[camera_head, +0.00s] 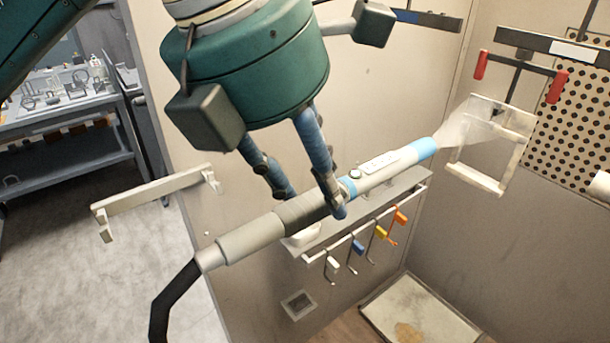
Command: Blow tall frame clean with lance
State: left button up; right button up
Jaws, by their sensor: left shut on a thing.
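My left gripper (315,200) comes down from the top of the picture, its blue fingers shut around the dark grip of the lance (260,240). The lance is grey and white with a light-blue nose, and it tilts up to the right. A black hose runs off its rear end. A pale, translucent cone of spray spreads from the nose onto the left side of a white rectangular frame (516,152). The frame hangs at the right below a dark hanger with red ends (560,86). The nose is apart from the frame. My right gripper is not visible.
Behind the lance, a wall shelf (405,187) carries hooks with coloured tags (380,232). A white bracket-like part (150,192) is at the left. A perforated panel (570,130) is behind the frame. A stained tray (415,315) lies below. A workbench (75,150) stands far left.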

pick_arm(q)
jog(key=s+d+b, duration=0.2)
jog(key=s+d, duration=0.2)
jog(key=s, duration=0.2)
jog(key=shift+s+d, duration=0.2)
jog(key=shift+s, duration=0.05)
dwell(0.6)
jog(key=shift+f, duration=0.1)
notch_tip(320, 180, down, 7)
jog(key=b, duration=0.7)
jog(key=shift+f, duration=0.15)
dwell(0.4)
jog(key=shift+w, duration=0.1)
jog(key=w+a, duration=0.7)
jog(key=w, duration=0.3)
dwell(1.2)
